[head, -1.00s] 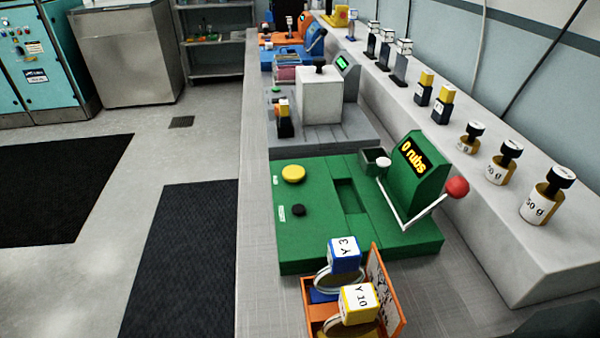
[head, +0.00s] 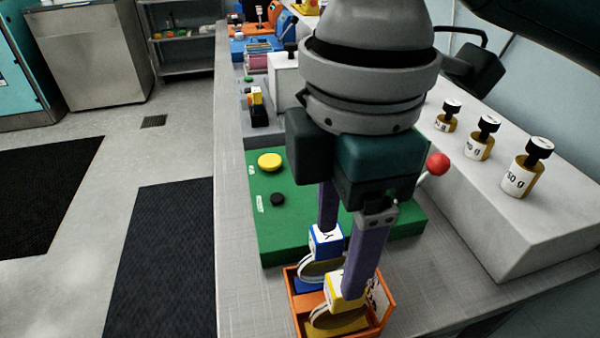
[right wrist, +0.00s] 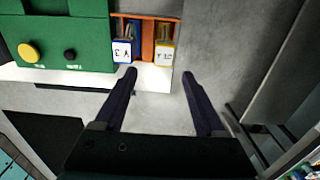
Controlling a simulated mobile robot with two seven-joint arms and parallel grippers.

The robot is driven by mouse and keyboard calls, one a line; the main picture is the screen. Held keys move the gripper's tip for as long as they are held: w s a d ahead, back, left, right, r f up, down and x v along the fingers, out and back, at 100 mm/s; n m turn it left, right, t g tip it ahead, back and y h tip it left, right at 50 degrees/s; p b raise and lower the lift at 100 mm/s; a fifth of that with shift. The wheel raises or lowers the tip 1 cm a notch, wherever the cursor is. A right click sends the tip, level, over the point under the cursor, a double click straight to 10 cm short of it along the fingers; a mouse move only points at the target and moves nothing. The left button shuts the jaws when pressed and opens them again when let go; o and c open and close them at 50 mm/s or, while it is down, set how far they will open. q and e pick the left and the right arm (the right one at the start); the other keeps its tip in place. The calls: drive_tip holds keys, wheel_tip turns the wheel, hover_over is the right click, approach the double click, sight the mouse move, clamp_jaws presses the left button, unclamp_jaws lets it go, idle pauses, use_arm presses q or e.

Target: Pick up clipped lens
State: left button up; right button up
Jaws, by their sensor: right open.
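Two clipped lenses sit side by side in a small orange box (head: 293,298). One is the blue-clipped lens (head: 322,268), with a white label block; the other is the yellow-clipped lens (head: 334,315), nearer the front. Both clip blocks show in the right wrist view, the blue one (right wrist: 122,51) left of the yellow one (right wrist: 164,53). My right gripper (head: 340,260) is open, pointing down over the box, and its fingers partly cover the clips. In the right wrist view the empty jaws (right wrist: 158,75) lie just below the two blocks. My left gripper is not seen.
A green station (head: 270,225) with a yellow button (head: 269,161) and a red-knobbed lever (head: 438,164) stands behind the box, partly hidden by my arm. Several weights, including a 50 g one (head: 520,175), stand on the grey ledge (head: 540,225) at right. Bare bench lies left of the box.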

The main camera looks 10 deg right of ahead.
sight(336, 279)
wheel_tip(336, 279, down, 4)
drive_tip(key=shift+d+f, duration=0.1)
drive_tip(key=shift+f, duration=0.1)
drive_tip(key=f, duration=0.3)
drive_tip(key=d+f, duration=0.1)
drive_tip(key=shift+s+f, duration=0.25)
drive_tip(key=shift+f, duration=0.4)
clamp_jaws()
